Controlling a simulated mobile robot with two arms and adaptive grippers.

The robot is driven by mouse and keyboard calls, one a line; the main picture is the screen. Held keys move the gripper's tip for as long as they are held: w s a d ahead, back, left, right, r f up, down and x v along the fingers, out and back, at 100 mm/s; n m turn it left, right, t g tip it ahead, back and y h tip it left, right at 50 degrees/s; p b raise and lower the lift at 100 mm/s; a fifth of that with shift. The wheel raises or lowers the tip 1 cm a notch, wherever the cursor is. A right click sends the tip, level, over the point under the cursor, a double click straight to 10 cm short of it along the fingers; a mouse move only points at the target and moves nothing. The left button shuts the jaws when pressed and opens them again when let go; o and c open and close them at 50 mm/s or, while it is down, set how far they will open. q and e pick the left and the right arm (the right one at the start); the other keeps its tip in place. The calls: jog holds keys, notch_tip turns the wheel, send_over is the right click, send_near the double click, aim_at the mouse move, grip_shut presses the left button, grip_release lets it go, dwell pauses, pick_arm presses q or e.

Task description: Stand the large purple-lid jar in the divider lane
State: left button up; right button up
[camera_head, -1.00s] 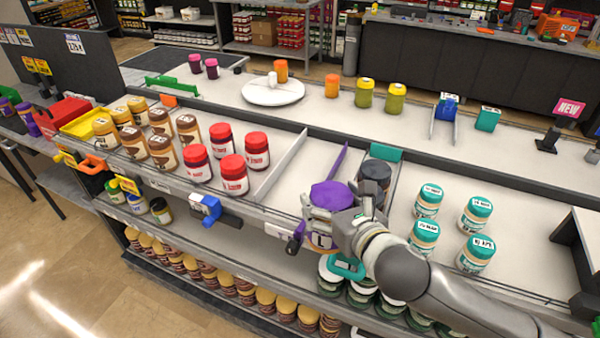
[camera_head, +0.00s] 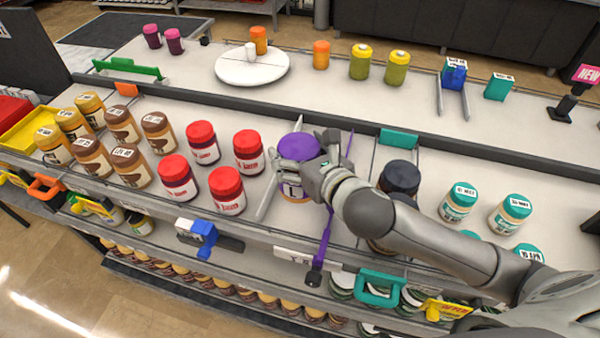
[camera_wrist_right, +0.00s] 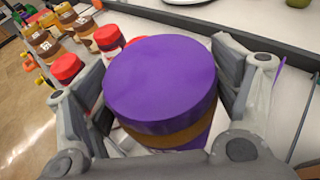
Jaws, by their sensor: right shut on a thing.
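The large purple-lid jar (camera_head: 298,147) is upright in my right gripper (camera_head: 303,165), with amber contents and a label below the lid. In the right wrist view the purple lid (camera_wrist_right: 160,80) sits between the two fingers of the gripper (camera_wrist_right: 165,100), which are shut around the jar. The divider lane runs between a pale divider (camera_head: 268,197) on the left and a purple divider (camera_head: 323,248) on the right. The jar is over this lane; whether its base touches the shelf is hidden. My left gripper is not in view.
Red-lid jars (camera_head: 227,190) stand close left of the pale divider. A dark-lid jar (camera_head: 400,178) stands right of the purple divider, partly behind my arm. Teal-lid jars (camera_head: 459,201) stand farther right. A low dark rail (camera_head: 250,108) runs behind the lane.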

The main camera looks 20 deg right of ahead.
jog(key=f, duration=0.3)
jog(key=shift+s+f, duration=0.25)
jog(key=shift+f, duration=0.15)
jog(key=shift+w+f, duration=0.15)
jog(key=shift+f, duration=2.1)
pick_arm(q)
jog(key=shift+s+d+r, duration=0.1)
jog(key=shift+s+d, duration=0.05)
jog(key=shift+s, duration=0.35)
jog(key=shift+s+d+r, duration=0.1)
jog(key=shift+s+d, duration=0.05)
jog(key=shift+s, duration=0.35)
pick_arm(e)
jog(key=o, duration=2)
jog(key=shift+f, duration=0.2)
jog(key=shift+r, duration=0.1)
